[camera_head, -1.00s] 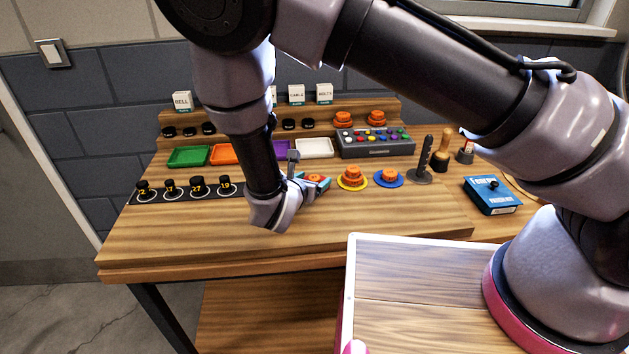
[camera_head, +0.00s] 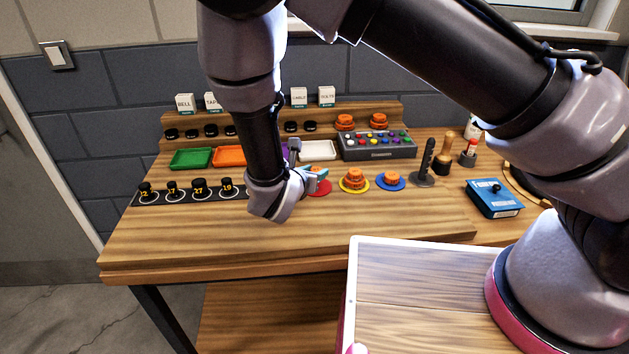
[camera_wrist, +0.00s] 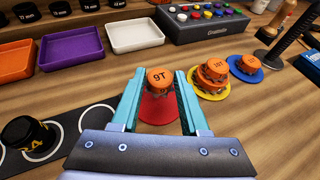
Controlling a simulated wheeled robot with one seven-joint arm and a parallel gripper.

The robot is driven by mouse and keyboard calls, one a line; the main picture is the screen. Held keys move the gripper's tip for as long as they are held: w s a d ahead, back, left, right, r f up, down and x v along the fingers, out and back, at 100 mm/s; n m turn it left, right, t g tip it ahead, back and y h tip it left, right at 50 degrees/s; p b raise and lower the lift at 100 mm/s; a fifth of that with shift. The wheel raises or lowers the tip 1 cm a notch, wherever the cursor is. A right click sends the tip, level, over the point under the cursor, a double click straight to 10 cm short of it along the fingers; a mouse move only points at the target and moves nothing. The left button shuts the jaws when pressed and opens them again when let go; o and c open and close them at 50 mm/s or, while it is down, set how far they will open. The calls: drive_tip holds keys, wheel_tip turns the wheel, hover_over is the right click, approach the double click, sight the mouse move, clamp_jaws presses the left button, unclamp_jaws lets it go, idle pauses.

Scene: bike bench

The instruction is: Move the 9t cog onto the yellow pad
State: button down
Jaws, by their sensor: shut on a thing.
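The orange 9T cog (camera_wrist: 159,80) is between the fingertips of my gripper (camera_wrist: 158,84) in the wrist view. My gripper is shut on it and holds it above the red pad (camera_wrist: 158,112). In the head view my gripper (camera_head: 315,173) hides most of the cog, and part of the red pad (camera_head: 320,189) shows below. The yellow pad (camera_wrist: 213,97) is just right of the red pad. It bears stacked orange cogs (camera_wrist: 212,72); it also shows in the head view (camera_head: 354,190).
A blue pad (camera_head: 390,187) with an orange cog stands right of the yellow pad. A black upright post (camera_head: 428,158) is farther right. Trays (camera_head: 190,158) and a grey box of coloured buttons (camera_head: 378,153) stand behind. The bench front is clear.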

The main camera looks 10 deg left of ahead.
wheel_tip(320, 180, up, 6)
drive_tip(key=shift+r, duration=0.1)
drive_tip(key=w+d+r+m+g+h, duration=0.2)
drive_tip(key=w+d+r+m+h, duration=0.15)
drive_tip(key=d, duration=0.55)
drive_tip(key=m+h, duration=0.1)
hover_over(352, 174)
wheel_tip(352, 174, down, 4)
drive_tip(key=shift+w+r, duration=0.1)
drive_tip(key=shift+f, duration=2.45)
drive_tip(key=shift+f, duration=0.1)
drive_tip(key=shift+c, duration=2.1)
unclamp_jaws()
